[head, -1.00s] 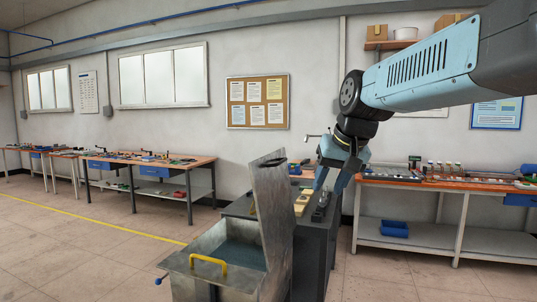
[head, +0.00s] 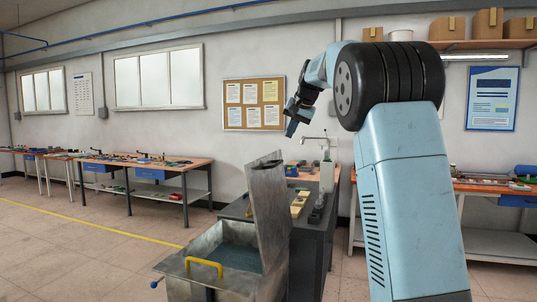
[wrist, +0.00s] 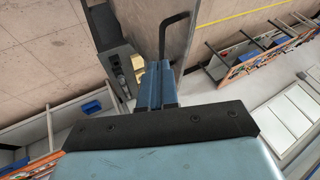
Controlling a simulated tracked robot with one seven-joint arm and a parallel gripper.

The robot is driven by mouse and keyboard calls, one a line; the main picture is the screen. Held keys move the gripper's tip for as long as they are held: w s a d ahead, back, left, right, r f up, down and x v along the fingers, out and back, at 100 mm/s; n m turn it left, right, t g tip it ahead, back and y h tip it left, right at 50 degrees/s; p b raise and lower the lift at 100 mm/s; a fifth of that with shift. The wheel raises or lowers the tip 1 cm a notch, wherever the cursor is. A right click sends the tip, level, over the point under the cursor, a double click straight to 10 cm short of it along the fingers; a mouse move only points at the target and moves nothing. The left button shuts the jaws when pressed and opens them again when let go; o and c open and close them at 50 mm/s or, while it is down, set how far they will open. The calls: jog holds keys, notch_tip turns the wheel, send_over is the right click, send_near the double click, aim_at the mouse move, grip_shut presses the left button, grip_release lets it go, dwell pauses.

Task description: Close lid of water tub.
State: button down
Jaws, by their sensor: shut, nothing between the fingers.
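The water tub (head: 207,262) is an open metal box at the lower centre of the head view, with water and a yellow handle on its front rim. Its grey metal lid (head: 270,212) stands raised, nearly upright, on the tub's right side. In the wrist view, the lid (wrist: 150,22) shows beyond the fingers, with a dark bent handle (wrist: 177,17). My gripper (head: 291,130) is above and slightly right of the lid's top edge, pointing down, apart from it in the head view. The blue fingers (wrist: 158,68) are together and empty.
A dark cabinet (head: 313,250) with small items on top stands right behind the lid. Workbenches line the wall at left (head: 150,165) and right (head: 500,190). The floor left of the tub is clear.

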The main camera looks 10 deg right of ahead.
jog(key=w, duration=0.3)
send_near(265, 161)
notch_tip(265, 161, down, 3)
jog(key=d, duration=0.2)
jog(key=shift+w+a+f, duration=0.35)
jog(key=shift+w+a, duration=0.35)
jog(key=shift+a, duration=0.05)
jog(key=shift+w+a+f, duration=0.35)
jog(key=shift+w+a, duration=0.35)
jog(key=shift+a, duration=0.1)
